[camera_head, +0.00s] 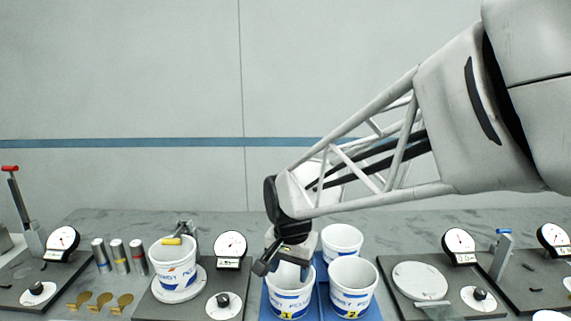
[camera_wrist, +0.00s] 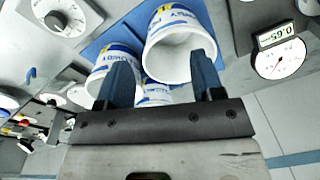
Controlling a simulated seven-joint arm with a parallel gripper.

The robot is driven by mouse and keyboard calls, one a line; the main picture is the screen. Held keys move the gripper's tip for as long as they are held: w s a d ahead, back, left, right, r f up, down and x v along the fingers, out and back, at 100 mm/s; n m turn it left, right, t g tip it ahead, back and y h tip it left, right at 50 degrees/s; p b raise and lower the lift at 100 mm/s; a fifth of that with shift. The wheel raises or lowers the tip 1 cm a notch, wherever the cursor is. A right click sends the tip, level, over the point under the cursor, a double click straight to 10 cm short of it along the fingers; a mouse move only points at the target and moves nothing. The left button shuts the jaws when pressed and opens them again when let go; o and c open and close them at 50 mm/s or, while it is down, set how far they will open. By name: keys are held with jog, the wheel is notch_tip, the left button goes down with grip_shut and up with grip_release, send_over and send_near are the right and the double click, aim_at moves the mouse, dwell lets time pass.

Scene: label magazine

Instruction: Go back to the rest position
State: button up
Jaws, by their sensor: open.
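My gripper (camera_head: 283,268) is open, pointing down at the front left white tub (camera_head: 290,302), marked 1, on a blue tray (camera_head: 322,297). In the wrist view my gripper (camera_wrist: 160,72) shows two dark fingers spread apart with nothing clamped between them. White tubs lie beyond the fingers, the nearest an open tub (camera_wrist: 180,50). The fingers overlap the tubs in the picture; I cannot tell whether they touch. My arm reaches in from the upper right.
Tub 2 (camera_head: 353,292) and another tub (camera_head: 342,240) stand close by on the tray. A separate tub (camera_head: 176,270) stands on a left scale. Dial gauges (camera_head: 230,245) and a right scale plate (camera_head: 420,280) flank the tray.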

jog(key=s+d+r+n, duration=0.1)
jog(key=s+d+n, duration=0.1)
jog(key=s+d, duration=0.7)
jog(key=s+d+r+n+t, duration=0.1)
jog(key=s+d+n, duration=0.1)
jog(key=s+d, duration=0.6)
jog(key=s, duration=0.2)
jog(key=shift+s+d+r+t, duration=0.3)
jog(key=shift+d+r, duration=0.05)
dwell(0.4)
